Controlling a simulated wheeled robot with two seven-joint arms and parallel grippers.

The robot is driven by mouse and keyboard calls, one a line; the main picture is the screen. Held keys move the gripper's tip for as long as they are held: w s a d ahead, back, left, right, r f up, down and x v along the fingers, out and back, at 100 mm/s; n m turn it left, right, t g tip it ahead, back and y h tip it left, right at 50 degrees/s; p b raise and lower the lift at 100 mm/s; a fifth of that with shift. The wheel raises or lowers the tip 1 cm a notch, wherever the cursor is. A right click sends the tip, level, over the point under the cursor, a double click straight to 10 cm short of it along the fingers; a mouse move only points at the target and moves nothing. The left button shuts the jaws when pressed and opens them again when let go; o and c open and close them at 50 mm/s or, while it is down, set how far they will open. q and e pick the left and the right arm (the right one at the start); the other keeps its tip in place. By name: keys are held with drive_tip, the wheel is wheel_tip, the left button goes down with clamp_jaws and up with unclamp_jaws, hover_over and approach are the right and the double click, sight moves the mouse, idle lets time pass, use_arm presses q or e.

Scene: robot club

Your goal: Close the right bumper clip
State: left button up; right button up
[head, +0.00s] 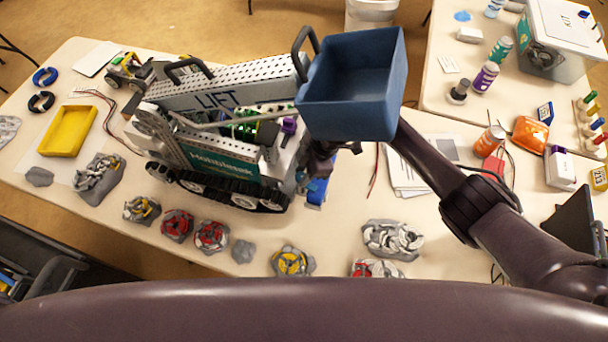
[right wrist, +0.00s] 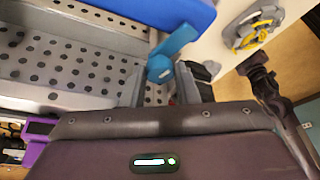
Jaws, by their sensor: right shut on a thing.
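The competition robot (head: 225,160) stands on the table, with its right end near my right gripper (head: 320,160), which is largely hidden under a blue bin. A blue bumper (right wrist: 165,8) runs across the top of the right wrist view, in front of a perforated metal plate. A blue clip lever (right wrist: 172,52) angles down from it between the fingers of my right gripper (right wrist: 163,82). The gripper is shut on this lever. In the head view a small blue part (head: 316,190) shows just below the gripper; I cannot tell whether it is clip or bumper. My left gripper is not in view.
The blue bin (head: 355,85) sits high at the robot's right end and blocks the head view. Several grey, red and yellow parts (head: 292,261) lie along the table's near edge. Papers (head: 405,175) lie right of the robot. A yellow tray (head: 68,131) is at left.

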drive_tip(key=shift+w+a+n+g+b, duration=0.1)
drive_tip(key=shift+n+g+b, duration=0.4)
drive_tip(key=shift+n+b, duration=0.95)
drive_tip(key=o, duration=0.7)
drive_tip(key=shift+w+r, duration=0.1)
drive_tip(key=shift+r, duration=0.25)
drive_tip(key=w+d, duration=0.2)
drive_tip(key=d, duration=0.1)
drive_tip(key=w+d+b, duration=0.1)
drive_tip(key=d, duration=0.3)
drive_tip(key=w+d+b, duration=0.1)
drive_tip(key=w+d, duration=0.1)
drive_tip(key=d, duration=0.2)
drive_tip(key=shift+w+r, duration=0.15)
drive_tip(key=shift+w, duration=0.15)
